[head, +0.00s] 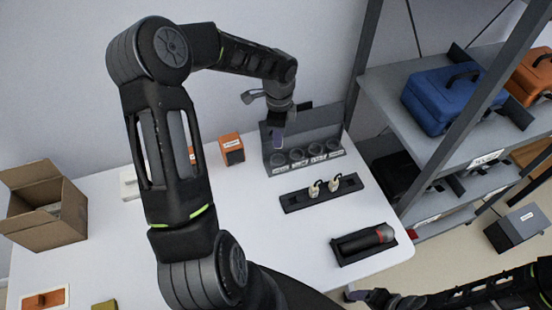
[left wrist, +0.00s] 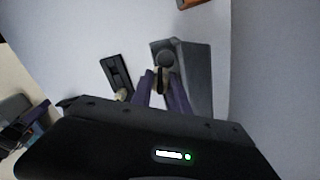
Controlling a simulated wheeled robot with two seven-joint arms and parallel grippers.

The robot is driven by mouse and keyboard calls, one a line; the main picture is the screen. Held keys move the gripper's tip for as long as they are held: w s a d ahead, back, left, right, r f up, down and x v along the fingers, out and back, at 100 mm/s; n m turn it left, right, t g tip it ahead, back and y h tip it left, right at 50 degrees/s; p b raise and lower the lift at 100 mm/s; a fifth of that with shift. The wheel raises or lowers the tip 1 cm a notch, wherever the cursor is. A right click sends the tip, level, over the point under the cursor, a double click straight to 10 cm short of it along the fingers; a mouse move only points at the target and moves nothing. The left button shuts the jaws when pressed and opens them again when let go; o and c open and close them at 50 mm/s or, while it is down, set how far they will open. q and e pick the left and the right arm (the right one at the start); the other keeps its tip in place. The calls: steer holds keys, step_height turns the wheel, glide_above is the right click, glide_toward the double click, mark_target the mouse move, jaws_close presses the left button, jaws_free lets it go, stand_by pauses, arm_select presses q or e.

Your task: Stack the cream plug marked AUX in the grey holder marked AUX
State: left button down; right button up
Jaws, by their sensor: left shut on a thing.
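The grey holder (head: 318,158) stands at the back right of the white table, with several round cups in a row; their labels are too small to read. My left gripper (head: 277,138) is above the holder's left end. In the left wrist view its purple fingers (left wrist: 161,80) are shut on a small cream and dark thing, likely a plug (left wrist: 158,85), in front of a round cup of the holder (left wrist: 200,75). Its marking is not visible. Two more cream plugs (head: 334,186) stand in the black strip (head: 293,202). My right gripper (head: 376,297) is low at the right; its jaws are unclear.
A black tray (head: 342,257) with a dark and red cylinder lies at the front right. An orange box (head: 231,148) stands left of the holder. A cardboard box (head: 42,218) is at the far left. Grey shelves (head: 385,110) with cases rise at the right.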

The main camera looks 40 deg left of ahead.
arm_select(q)
steer(key=m, duration=0.2)
steer(key=w+m, duration=0.1)
steer(key=m, duration=0.1)
steer(key=shift+a+r+m, duration=0.15)
steer(key=shift+r+m, duration=0.05)
steer(key=shift+m, duration=0.2)
steer(key=shift+a+m, duration=0.2)
steer(key=shift+m, duration=1.75)
steer(key=shift+a+m, duration=0.15)
steer(key=shift+m, duration=1.8)
arm_select(e)
steer(key=shift+w+a, duration=0.2)
steer(key=shift+a, duration=0.1)
arm_select(q)
step_height(320, 180, down, 5)
steer(key=shift+f, duration=0.1)
step_height(320, 180, down, 5)
steer(key=b, duration=0.3)
arm_select(e)
steer(key=x, duration=0.3)
steer(key=shift+d+f, duration=0.1)
steer(key=shift+d, duration=0.2)
